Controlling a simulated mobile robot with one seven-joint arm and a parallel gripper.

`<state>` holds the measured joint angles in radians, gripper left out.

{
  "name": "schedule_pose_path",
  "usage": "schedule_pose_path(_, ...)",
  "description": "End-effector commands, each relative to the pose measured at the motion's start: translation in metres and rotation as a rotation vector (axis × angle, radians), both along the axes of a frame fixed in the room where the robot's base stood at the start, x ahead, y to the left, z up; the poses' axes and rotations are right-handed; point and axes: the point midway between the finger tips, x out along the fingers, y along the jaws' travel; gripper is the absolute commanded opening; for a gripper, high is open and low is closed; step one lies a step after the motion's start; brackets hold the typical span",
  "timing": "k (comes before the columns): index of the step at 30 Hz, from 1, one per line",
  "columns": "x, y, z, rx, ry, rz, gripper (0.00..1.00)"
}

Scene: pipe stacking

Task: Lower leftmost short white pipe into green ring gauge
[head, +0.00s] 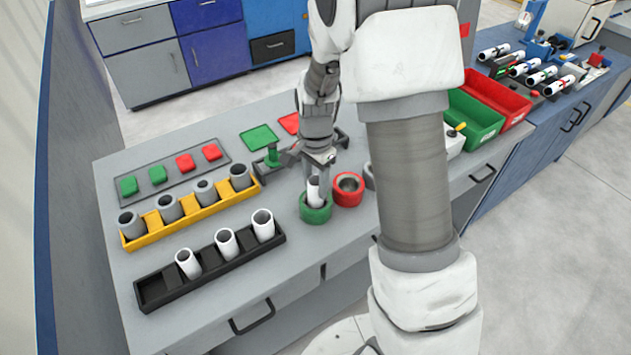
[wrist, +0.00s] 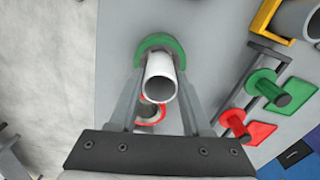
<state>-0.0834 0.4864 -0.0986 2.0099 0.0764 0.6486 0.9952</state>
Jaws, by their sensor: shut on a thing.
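A short white pipe (head: 314,189) stands in or just above the green ring gauge (head: 316,213) on the grey bench. My gripper (head: 316,180) is shut on this pipe from above. In the wrist view the pipe (wrist: 160,77) is between my two fingers, with the green ring (wrist: 152,44) behind it. The pipe's lower end is hidden, so I cannot tell how deep it sits. The black rack (head: 160,291) holds three more white pipes (head: 226,244), and its leftmost slot is empty.
A red ring gauge (head: 348,189) stands close to the right of the green one. A yellow rack (head: 135,240) with several grey pipes is at the left. Green and red posts with plates (head: 259,138) stand behind. Bare bench lies in front of the rings.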

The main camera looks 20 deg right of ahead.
Motion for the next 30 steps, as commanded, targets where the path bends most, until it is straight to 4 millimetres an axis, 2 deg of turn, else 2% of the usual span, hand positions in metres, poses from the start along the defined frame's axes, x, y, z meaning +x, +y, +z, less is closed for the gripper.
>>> schedule_pose_path(16, -0.0001, 0.0000, -0.0045, 0.000, 0.000, 0.000, 0.00)
schedule_pose_path(17, -0.0001, 0.0000, -0.0044, 0.000, 0.000, 0.000, 0.52)
schedule_pose_path(21, 0.0000, 0.0000, -0.0044, 0.000, 0.000, 0.000, 0.77)
schedule_pose_path(22, 0.0000, 0.0000, -0.0044, 0.000, 0.000, 0.000, 0.82)
schedule_pose_path(23, 0.0000, 0.0000, -0.0044, 0.000, 0.000, 0.000, 0.83)
schedule_pose_path(30, 0.0000, 0.0000, -0.0042, 0.000, 0.000, 0.000, 0.83)
